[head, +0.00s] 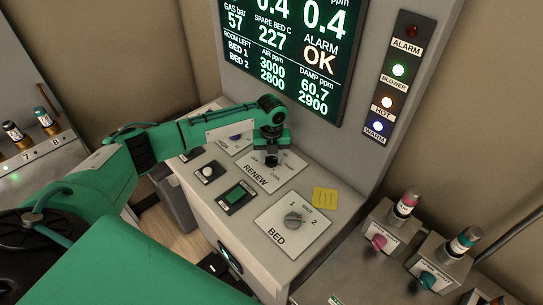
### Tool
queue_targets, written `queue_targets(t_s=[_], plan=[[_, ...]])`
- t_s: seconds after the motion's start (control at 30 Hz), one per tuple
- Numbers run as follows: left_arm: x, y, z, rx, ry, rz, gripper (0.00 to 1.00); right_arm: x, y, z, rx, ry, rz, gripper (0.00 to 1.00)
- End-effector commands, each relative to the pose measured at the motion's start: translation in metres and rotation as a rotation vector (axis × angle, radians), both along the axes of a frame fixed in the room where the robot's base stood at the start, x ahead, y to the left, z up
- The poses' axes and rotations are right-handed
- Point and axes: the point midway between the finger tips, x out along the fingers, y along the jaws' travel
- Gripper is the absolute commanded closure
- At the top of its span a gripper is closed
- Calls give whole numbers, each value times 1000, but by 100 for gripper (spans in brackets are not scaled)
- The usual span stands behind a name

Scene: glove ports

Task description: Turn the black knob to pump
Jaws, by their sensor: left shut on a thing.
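My left gripper (271,152) reaches over the sloped console and points down at the white RENEW plate (255,176). It is shut on the black knob (271,161) on that plate. The fingers and wrist cover most of the knob, so where its pointer stands cannot be told. Small position words stand around the knob, partly hidden and too small to read surely. My right gripper is not in view.
A grey knob (293,220) sits on the BED plate, with a yellow note (325,198) beside it. A green switch (237,193) and a white button (208,171) lie left of it. The display (290,55) rises close behind. Lamps (399,70) line its right.

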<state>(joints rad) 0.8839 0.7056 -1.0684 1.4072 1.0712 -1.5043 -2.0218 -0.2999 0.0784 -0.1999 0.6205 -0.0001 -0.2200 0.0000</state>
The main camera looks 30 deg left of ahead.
Motion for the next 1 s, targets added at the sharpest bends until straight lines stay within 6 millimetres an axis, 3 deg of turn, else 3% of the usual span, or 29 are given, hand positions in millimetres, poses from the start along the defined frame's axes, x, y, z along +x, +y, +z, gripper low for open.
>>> queue_targets(t_s=[0.73, 0.77, 0.83, 1.0], plan=[[1, 0, 1, 0, -4, -83, 86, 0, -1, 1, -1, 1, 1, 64], [1, 0, 1, 0, -4, -83, 57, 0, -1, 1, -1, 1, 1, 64], [1, 0, 1, -1, -3, -83, 43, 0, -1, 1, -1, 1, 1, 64], [1, 0, 1, 0, -1, -83, 41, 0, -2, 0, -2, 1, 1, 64]])
